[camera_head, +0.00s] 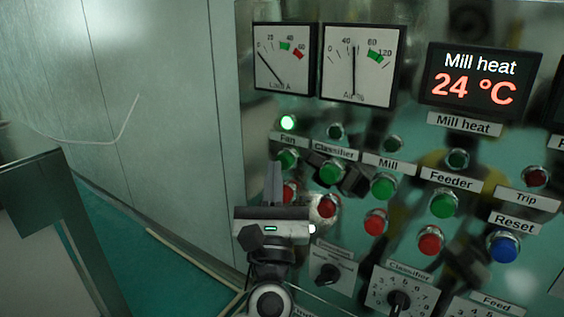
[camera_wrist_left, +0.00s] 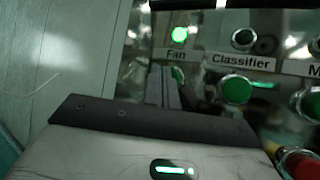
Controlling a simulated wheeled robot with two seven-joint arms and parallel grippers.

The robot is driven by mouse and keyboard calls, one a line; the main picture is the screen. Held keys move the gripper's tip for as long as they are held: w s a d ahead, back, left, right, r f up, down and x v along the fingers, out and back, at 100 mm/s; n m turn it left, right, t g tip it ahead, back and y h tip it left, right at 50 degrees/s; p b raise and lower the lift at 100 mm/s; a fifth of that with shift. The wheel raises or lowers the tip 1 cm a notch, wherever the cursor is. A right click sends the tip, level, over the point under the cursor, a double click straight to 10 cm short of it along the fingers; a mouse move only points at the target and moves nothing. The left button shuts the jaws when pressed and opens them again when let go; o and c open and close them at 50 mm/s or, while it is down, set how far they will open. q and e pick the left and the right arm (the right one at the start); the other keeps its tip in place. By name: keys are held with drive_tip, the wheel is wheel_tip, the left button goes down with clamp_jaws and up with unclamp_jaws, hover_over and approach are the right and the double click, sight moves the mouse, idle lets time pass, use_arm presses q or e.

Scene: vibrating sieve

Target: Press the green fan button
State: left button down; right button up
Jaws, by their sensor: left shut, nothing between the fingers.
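The green fan button (camera_head: 288,158) sits on the panel under the "Fan" label (camera_head: 287,140). In the left wrist view the button (camera_wrist_left: 178,74) is partly hidden behind the fingers. A small lamp (camera_head: 288,122) above the label glows bright green; it also shows in the left wrist view (camera_wrist_left: 180,35). My left gripper (camera_head: 273,170) is shut and empty, its fingertips pointing up the panel just left of and below the fan button. Whether the tips touch the button I cannot tell. My right gripper is not in view.
A red button (camera_head: 289,192) lies below the fan button, partly behind my left gripper. Green buttons for Classifier (camera_head: 331,172), Mill (camera_head: 383,186) and Feeder (camera_head: 443,204) run to the right. A blue Reset button (camera_head: 503,247) is at the right. Two gauges hang above.

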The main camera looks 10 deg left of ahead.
use_arm(q)
drive_tip(key=shift+s+a, duration=0.15)
drive_tip(key=shift+s, duration=0.2)
drive_tip(key=shift+s+a, duration=0.3)
drive_tip(key=shift+s, duration=0.5)
drive_tip(key=shift+s+a, duration=0.25)
drive_tip(key=shift+s, duration=0.55)
drive_tip(key=shift+s+a, duration=0.3)
drive_tip(key=shift+s, duration=0.5)
